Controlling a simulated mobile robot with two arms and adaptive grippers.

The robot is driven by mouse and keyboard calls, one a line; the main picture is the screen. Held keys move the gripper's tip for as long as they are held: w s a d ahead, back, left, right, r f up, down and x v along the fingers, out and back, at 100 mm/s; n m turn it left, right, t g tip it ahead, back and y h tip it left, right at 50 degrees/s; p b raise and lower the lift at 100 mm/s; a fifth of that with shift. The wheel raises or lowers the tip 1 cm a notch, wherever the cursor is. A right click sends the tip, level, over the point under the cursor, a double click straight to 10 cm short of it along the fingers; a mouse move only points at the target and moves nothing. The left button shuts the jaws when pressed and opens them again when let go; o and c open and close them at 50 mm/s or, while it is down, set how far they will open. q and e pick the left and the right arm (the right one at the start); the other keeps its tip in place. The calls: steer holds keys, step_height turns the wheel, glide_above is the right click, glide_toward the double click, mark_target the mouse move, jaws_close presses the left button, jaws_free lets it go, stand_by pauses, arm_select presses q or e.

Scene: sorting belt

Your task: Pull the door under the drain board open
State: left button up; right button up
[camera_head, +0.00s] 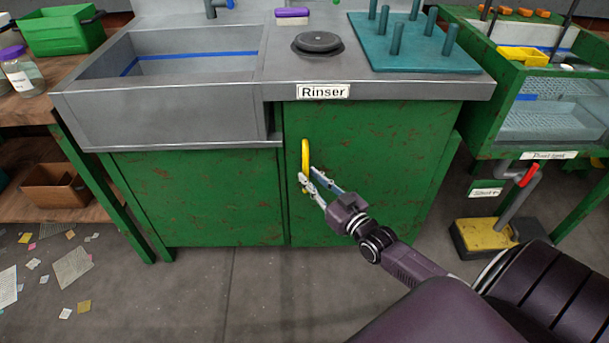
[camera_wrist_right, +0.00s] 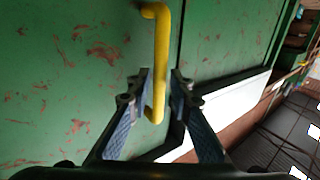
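The green, rust-spotted door (camera_head: 375,170) under the drain board (camera_head: 395,86) looks shut, flush with the cabinet front. A yellow upright handle (camera_head: 305,152) is on its left side; it also shows in the right wrist view (camera_wrist_right: 161,45). My right gripper (camera_head: 308,181) is at the handle's lower part, with one finger on each side. The handle's lower end shows between the fingers. My left gripper is not in view.
A sink basin (camera_head: 170,100) is left of the drain board, with a teal peg rack (camera_head: 420,58) and a black disc (camera_head: 318,42) on top. A yellow pedal unit (camera_head: 482,236) stands on the floor at right. The floor before the door is clear except for my arm.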

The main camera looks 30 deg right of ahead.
steer(key=shift+w, duration=1.45)
steer(key=shift+c, duration=0.2)
jaws_close()
